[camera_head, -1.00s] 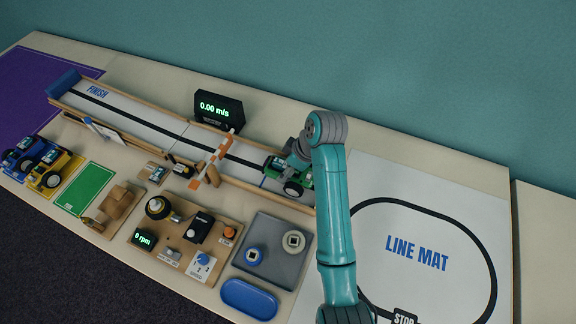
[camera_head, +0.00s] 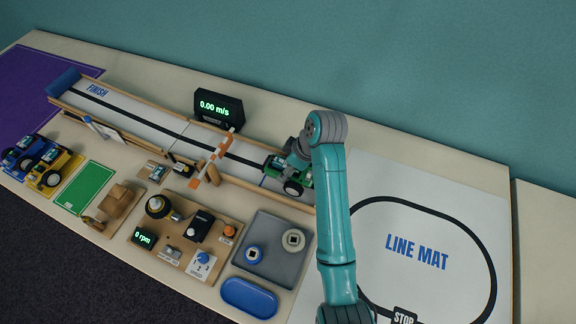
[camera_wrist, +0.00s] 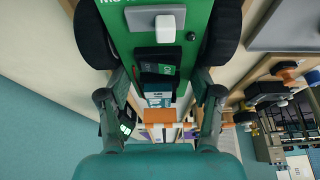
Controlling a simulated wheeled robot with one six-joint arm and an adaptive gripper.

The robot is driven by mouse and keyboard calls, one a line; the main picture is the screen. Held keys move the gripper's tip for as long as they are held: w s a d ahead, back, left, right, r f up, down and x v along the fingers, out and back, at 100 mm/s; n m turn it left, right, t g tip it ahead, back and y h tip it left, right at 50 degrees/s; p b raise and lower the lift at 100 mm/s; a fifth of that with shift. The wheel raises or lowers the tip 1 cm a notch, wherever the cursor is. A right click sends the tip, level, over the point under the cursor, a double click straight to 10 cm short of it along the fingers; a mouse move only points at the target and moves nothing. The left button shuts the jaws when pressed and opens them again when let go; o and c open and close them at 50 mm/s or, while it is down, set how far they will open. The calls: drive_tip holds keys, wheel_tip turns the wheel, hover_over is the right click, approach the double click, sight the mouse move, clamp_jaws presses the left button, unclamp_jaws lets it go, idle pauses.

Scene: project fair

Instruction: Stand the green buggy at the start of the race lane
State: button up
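The green buggy (camera_head: 306,178) sits at the right end of the race lane (camera_head: 236,163), between the lane's wooden side rails, with its dark wheels down. I cannot tell whether all its wheels touch the lane. My gripper (camera_wrist: 162,85) is over the buggy, with one finger on each side of its green body (camera_wrist: 158,42). The fingers appear to press against the body's sides. In the head view my wrist and arm hide part of the buggy and the lane's right end.
An orange gate (camera_head: 211,158) spans the lane left of the buggy. A speed display (camera_head: 219,108) reading 0.00 m/s stands behind it. A grey tray (camera_head: 272,270), a motor board (camera_head: 187,235) and blue and yellow buggies (camera_head: 50,172) lie in front. The line mat (camera_head: 420,225) is at right.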

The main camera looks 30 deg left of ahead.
drive_tip(key=o, duration=0.5)
drive_tip(key=shift+r, duration=0.1)
